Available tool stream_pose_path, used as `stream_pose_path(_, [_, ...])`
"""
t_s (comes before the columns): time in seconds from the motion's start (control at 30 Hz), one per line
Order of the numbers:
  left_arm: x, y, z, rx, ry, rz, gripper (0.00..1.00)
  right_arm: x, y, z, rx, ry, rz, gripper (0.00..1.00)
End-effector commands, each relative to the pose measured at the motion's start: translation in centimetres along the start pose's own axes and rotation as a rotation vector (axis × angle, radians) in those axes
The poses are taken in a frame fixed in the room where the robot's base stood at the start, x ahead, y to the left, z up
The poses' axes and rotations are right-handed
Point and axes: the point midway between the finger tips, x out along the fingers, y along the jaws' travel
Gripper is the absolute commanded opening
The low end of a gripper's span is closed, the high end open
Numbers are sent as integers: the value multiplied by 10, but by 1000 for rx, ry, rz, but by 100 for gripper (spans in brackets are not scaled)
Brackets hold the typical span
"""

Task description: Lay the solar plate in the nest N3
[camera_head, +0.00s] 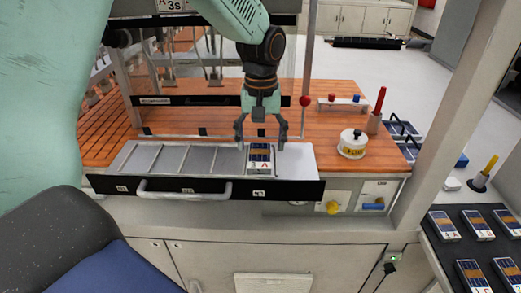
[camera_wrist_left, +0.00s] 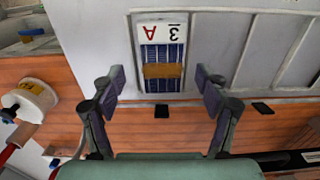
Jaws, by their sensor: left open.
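The solar plate (camera_head: 260,157), dark blue cells with a brown band and a white end marked "3 A", lies flat in the rightmost nest of the drawer tray (camera_head: 299,165). A small label (camera_head: 258,193) on the drawer front is below this nest; its text is too small to read surely. My left gripper (camera_head: 262,137) is open just above and behind the plate, fingers pointing down. In the left wrist view the plate (camera_wrist_left: 160,62) shows between the two spread fingers, and neither visibly touches it. My right gripper is not in view.
Empty nests (camera_head: 170,160) lie left of the plate. A drawer handle (camera_head: 183,194) sticks out in front. A white round container (camera_head: 353,144) and a red stick in a holder (camera_head: 376,113) stand on the wooden top. More plates lie on a dark rack (camera_head: 456,248) at the right.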

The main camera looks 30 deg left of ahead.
Motion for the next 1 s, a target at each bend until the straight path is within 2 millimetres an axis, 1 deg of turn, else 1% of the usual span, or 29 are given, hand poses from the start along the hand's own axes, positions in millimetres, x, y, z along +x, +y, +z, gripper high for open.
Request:
stream_pose_path(0.03, [-9, 1, -1, 0, 5, 2, 75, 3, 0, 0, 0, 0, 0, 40])
stream_pose_path(0.13, [-25, 0, -1, 0, 4, 2, 75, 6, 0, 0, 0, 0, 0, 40])
stream_pose_path(0.23, [-38, 0, 0, -1, 2, 1, 75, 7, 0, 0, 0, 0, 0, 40])
stream_pose_path(0.33, [-46, 0, 0, 0, 1, 1, 75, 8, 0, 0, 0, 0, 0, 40])
stream_pose_path(0.47, [-50, 0, 0, 0, -1, 0, 75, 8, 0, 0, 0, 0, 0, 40])
stream_pose_path(1.0, [-50, -2, 0, -3, -1, 0, 75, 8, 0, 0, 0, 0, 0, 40])
